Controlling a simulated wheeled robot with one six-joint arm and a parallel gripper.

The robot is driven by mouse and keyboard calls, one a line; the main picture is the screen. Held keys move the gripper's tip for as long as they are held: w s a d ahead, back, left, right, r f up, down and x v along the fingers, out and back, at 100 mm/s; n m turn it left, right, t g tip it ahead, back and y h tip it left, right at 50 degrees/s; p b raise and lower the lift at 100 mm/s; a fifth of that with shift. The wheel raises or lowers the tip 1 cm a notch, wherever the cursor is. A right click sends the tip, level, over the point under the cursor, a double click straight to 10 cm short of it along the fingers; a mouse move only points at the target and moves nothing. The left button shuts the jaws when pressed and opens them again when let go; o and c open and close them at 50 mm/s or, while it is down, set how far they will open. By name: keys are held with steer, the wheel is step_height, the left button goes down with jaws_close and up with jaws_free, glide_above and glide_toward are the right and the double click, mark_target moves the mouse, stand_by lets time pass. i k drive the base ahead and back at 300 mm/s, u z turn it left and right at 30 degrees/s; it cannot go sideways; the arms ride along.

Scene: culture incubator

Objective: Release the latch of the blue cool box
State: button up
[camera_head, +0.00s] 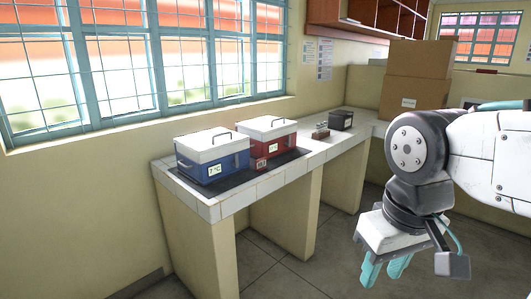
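The blue cool box (213,169) stands near the left end of the tiled counter. It has a blue body, a white lid that looks shut, a grey handle on top and a white label reading about 7 °C. Its latch is too small to make out. My gripper (383,272) hangs at the lower right over the floor, well away from the box. Its two teal fingers point down with a small gap between them and nothing visible in it.
A red cool box (275,141) stands just right of the blue one, both on a dark mat (237,183). Further along the counter (236,203) are a small rack (320,132), a black box (341,120) and cardboard boxes (414,80). Barred windows line the left wall. The floor before the counter is clear.

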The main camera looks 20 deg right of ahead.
mark_target(235, 164)
steer(key=u, duration=0.6)
steer(key=k, duration=0.65)
steer(key=u, duration=0.75)
steer(key=i, duration=1.1)
steer(key=z, duration=0.7)
steer(key=i, duration=0.4)
steer(key=z, duration=0.3)
